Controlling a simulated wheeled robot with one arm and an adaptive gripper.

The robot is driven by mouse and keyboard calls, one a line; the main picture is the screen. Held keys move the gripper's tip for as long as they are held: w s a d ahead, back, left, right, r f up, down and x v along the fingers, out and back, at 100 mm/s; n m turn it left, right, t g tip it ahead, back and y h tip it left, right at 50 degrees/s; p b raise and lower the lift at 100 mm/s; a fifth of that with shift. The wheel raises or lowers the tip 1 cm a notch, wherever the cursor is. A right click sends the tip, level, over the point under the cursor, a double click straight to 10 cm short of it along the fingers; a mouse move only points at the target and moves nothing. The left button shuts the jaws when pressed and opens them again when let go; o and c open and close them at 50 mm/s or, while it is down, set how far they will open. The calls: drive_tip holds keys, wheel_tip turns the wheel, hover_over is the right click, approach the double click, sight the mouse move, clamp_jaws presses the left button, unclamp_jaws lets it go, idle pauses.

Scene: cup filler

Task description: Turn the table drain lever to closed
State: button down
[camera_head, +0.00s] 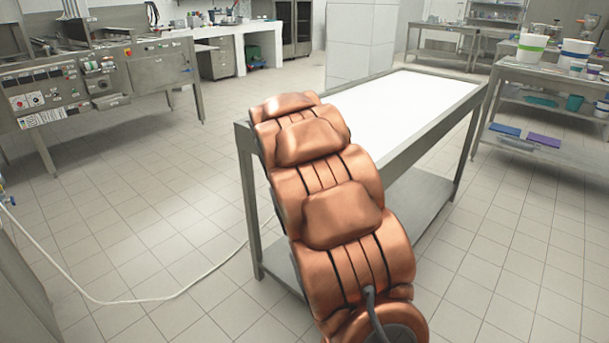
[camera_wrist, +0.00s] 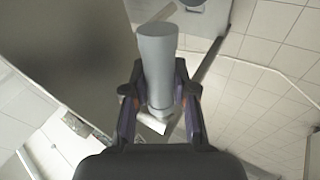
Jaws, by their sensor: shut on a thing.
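In the wrist view my gripper (camera_wrist: 158,92) has its two dark fingers on either side of a grey cylinder (camera_wrist: 157,58) and is shut on it. The cylinder looks like part of the table drain; I cannot tell whether it is the lever itself or the pipe. A small pale piece (camera_wrist: 152,122) shows below it between the fingers. The steel table (camera_head: 415,100) with a white top stands in the middle of the head view. My copper arm crosses in front of its near end. My gripper and the drain are hidden in the head view.
A steel control counter (camera_head: 95,85) stands at the left. A shelf table (camera_head: 545,115) with white tubs is at the right. A white hose (camera_head: 125,301) lies across the tiled floor at the left. The floor left of the table is otherwise open.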

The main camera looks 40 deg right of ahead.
drive_tip(key=shift+r+n+g+p, duration=0.4)
drive_tip(key=shift+r+g+p, duration=0.3)
drive_tip(key=shift+g+p, duration=0.35)
drive_tip(key=shift+h, duration=0.3)
drive_tip(key=c, duration=0.9)
unclamp_jaws()
drive_tip(key=v, duration=1.2)
drive_tip(key=shift+d, duration=0.1)
